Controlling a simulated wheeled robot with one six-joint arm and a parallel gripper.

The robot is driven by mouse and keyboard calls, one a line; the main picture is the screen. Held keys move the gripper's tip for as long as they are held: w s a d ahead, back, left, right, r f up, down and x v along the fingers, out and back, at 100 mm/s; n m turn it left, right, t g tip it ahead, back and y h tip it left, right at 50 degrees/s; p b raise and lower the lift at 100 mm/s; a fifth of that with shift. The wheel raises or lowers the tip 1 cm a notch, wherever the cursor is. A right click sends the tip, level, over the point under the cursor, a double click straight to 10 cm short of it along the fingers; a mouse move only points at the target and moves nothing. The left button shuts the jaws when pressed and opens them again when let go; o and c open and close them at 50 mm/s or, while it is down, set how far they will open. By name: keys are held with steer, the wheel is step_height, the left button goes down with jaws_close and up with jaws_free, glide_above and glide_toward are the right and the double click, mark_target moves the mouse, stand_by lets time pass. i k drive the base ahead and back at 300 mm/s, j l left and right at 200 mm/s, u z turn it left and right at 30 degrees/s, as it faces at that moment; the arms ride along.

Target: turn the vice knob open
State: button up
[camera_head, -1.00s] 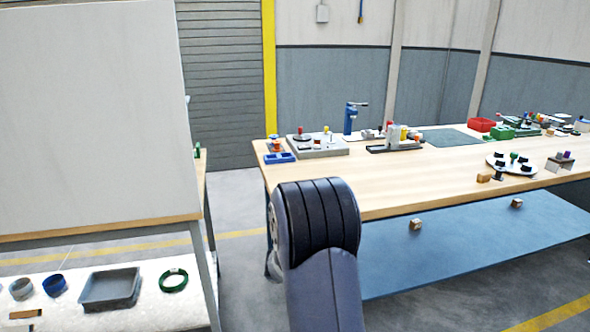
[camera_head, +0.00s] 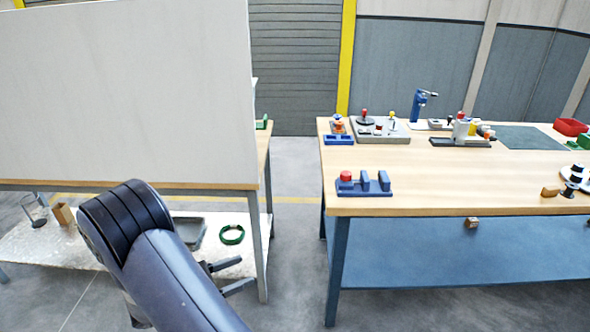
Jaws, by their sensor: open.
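A blue fixture (camera_head: 363,190) with upright blue blocks and a red knob (camera_head: 346,176) at its left end sits near the front left corner of the wooden table (camera_head: 450,182). It looks like the vice, but its jaw gap is too small to judge. My gripper (camera_head: 232,276) shows partly behind my arm at the lower left, with dark fingers spread apart and nothing between them. It is well left of and below the blue fixture in the picture, and apart from it.
A tall pale panel (camera_head: 120,90) stands on a second table at left, with a green ring (camera_head: 232,234) on its lower shelf. Floor shows between the tables. Behind the fixture are a grey plate (camera_head: 383,137) with knobs and a blue post (camera_head: 418,105).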

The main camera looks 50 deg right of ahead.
mark_target(345, 176)
steer(key=u, duration=0.5)
steer(key=l+u, duration=0.1)
steer(key=u, duration=0.35)
steer(key=l+u, duration=0.1)
steer(key=u, duration=0.4)
steer(key=l+u, duration=0.1)
steer(key=u, duration=0.85)
steer(key=l+u, duration=0.1)
steer(key=u, duration=0.85)
steer(key=k+l+u, duration=0.25)
steer(key=k+u, duration=0.25)
steer(key=k+l+z, duration=0.15)
steer(key=z, duration=1.4)
steer(key=l+z, duration=0.1)
steer(key=z, duration=0.4)
steer(key=l+z, duration=0.1)
steer(key=z, duration=0.45)
steer(key=l+z, duration=0.1)
steer(key=z, duration=0.9)
steer(key=l+z, duration=0.15)
steer(key=z, duration=1.35)
steer(key=i, duration=0.1)
